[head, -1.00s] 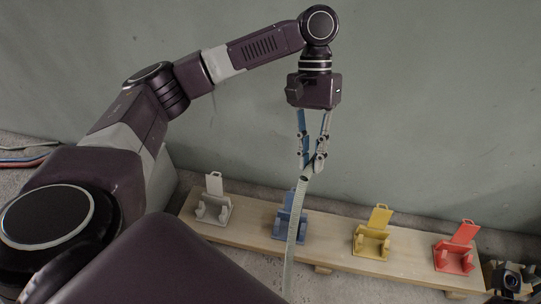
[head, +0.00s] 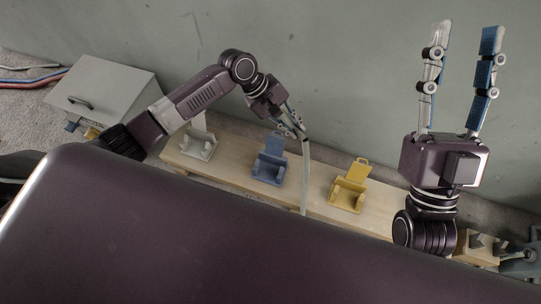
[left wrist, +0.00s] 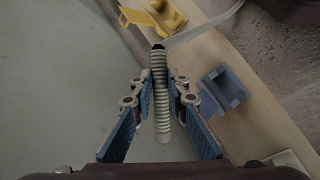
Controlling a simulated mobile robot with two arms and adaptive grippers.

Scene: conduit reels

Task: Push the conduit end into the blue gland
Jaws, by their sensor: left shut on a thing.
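The blue gland (head: 268,167), a bracket with an upright back plate, sits on a wooden board between a white and a yellow one. It also shows in the left wrist view (left wrist: 224,90), right of the fingers. My left gripper (head: 298,128) is shut on the pale ribbed conduit (head: 304,175), just above and right of the blue gland, apart from it. In the left wrist view the conduit (left wrist: 161,95) lies between the fingers (left wrist: 155,98). In the head view its lower part is hidden behind my body. My right gripper (head: 466,32) is raised, open and empty at the right.
The white gland (head: 197,142) and yellow gland (head: 348,190) stand on the wooden board (head: 232,174). A grey box with a handle (head: 105,88) stands at the left, with red and blue hoses (head: 30,80) beside it. A green wall rises behind the board.

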